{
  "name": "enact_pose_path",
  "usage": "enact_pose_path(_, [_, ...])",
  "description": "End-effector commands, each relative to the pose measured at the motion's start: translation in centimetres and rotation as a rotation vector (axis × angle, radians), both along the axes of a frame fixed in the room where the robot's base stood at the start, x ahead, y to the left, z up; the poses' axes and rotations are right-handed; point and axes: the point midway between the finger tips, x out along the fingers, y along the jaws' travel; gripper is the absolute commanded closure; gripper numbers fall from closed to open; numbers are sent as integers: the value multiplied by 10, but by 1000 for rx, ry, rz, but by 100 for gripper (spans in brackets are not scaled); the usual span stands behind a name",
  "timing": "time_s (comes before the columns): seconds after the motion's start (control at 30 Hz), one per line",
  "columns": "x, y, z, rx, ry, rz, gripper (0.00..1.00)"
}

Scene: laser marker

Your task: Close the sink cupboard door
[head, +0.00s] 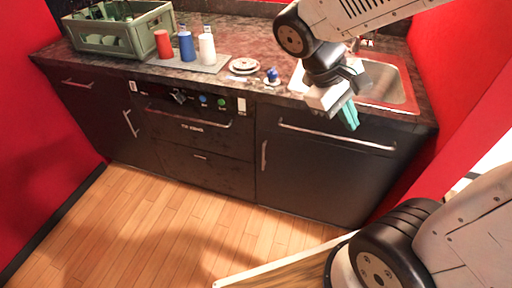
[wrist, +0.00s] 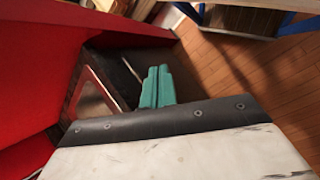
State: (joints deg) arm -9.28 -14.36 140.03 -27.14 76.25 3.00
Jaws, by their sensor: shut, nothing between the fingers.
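The sink cupboard door (head: 310,175) is a dark panel under the counter at the right of the head view. It looks flush with the neighbouring front, with no clear gap showing. It has an upright metal handle (head: 264,155) at its left edge, and a horizontal rail (head: 335,137) runs above it. The sink (head: 388,84) is set in the counter above. My gripper (head: 349,116) has teal fingers, shut and empty, pointing down near the counter's front edge by the sink. The fingers also show in the wrist view (wrist: 157,88). Whether they touch anything is unclear.
On the dark counter stand a green crate (head: 120,43), red (head: 163,44), blue (head: 187,46) and white (head: 207,49) cylinders, a plate (head: 244,65) and a small blue item (head: 272,75). The wooden floor (head: 165,215) before the cupboards is clear. Red walls close both sides.

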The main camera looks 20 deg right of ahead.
Motion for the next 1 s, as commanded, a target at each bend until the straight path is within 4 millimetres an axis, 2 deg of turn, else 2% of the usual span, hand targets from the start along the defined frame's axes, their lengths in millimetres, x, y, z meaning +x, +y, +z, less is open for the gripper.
enact_pose_path(0.23, [68, -4, -40, -326, 237, 273, 100])
enact_pose_path(0.47, [135, 18, -93, -621, 391, 573, 100])
enact_pose_path(0.6, [171, 44, -139, -790, 459, 778, 100])
enact_pose_path(0.73, [196, 73, -190, -935, 504, 982, 100])
enact_pose_path(0.87, [210, 106, -250, -1064, 530, 1197, 100])
enact_pose_path(1.0, [212, 137, -311, -1168, 536, 1404, 100])
